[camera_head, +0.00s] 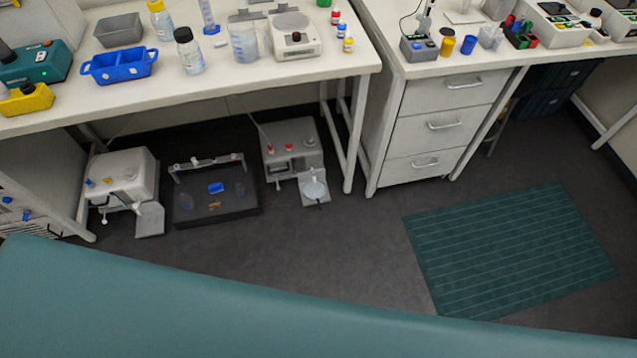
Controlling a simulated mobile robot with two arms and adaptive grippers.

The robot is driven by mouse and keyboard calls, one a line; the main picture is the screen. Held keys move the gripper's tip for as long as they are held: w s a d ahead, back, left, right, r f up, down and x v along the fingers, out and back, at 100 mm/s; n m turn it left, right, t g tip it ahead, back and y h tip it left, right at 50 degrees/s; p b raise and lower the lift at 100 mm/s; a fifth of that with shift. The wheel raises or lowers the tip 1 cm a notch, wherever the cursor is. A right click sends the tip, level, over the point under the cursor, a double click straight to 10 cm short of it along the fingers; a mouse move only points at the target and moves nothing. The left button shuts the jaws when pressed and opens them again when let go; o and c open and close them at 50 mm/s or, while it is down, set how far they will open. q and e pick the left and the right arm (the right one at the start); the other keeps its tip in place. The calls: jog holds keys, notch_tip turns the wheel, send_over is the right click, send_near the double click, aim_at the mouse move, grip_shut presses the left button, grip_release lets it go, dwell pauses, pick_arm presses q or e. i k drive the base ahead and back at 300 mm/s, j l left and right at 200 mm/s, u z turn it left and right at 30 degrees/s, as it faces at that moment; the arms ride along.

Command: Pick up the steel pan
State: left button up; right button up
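A grey metal pan (118,30), the one thing here that looks like the steel pan, sits on the left white bench (200,85) near its back left. It is rectangular with sloped sides and looks empty from here. A blue two-part tray (119,66) stands just in front of it, and a yellow-capped bottle (161,20) stands to its right. Neither of my grippers is in view.
A teal device (35,65) is at the left. Machines (122,180) stand on the floor below. A green mat (510,248) lies right.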

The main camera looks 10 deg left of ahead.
aim_at(316, 192)
jog(key=i+j+u, duration=0.1)
jog(key=i+u, duration=0.25)
jog(key=i, duration=0.4)
jog(key=i+l+u, duration=0.1)
jog(key=i+u, duration=0.25)
jog(key=i, duration=0.4)
